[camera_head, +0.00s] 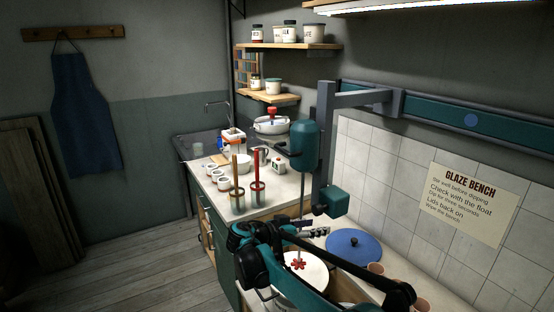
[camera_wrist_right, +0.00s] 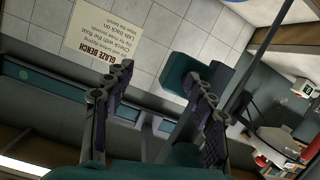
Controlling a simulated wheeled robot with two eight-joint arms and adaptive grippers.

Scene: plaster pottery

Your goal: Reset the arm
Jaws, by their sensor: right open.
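My right arm, teal and black, reaches across the lower right of the head view. Its gripper (camera_head: 318,232) is by the upright mixer shaft, above the bench. In the right wrist view the two dark fingers of this gripper (camera_wrist_right: 160,88) stand apart with nothing between them. That view is upside down and shows the wall, the sign and a teal block beyond the fingers. My left gripper is not in view.
A teal mixer (camera_head: 303,146) hangs from a wall rail (camera_head: 440,112), its shaft over a round bucket (camera_head: 312,268). A blue lid (camera_head: 353,245) lies on the bench. Brushes stand in tins (camera_head: 258,195) farther left. Open floor (camera_head: 150,265) lies left of the cabinets.

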